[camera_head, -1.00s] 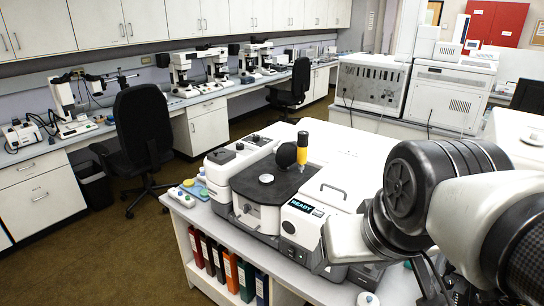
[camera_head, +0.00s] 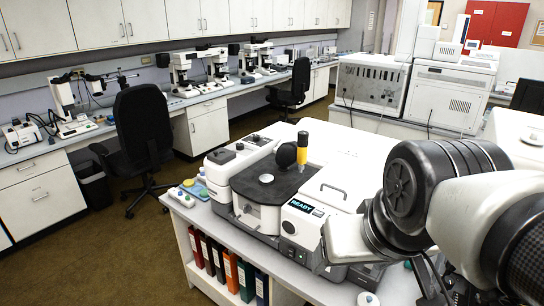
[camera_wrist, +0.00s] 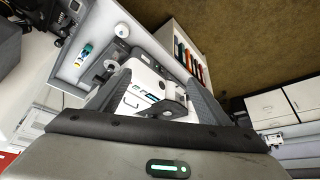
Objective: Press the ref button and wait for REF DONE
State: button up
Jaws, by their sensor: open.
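A dark round control (camera_head: 289,228) sits below the display; I cannot read a ref label on any button. In the wrist view my gripper (camera_wrist: 158,77) is open and empty, its two dark fingers spread, with the white instrument body (camera_wrist: 148,88) seen beyond them. In the head view my arm covers the instrument's right front, and the fingers are mostly hidden there. I cannot tell any contact.
Small coloured items lie on a tray (camera_head: 193,188) at the bench's left corner. Binders (camera_head: 231,267) stand on the shelf below. A white knob-like item (camera_head: 368,299) is at the bench's front edge. Black chairs (camera_head: 140,130) stand left on open floor.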

grip_shut()
dwell(1.5)
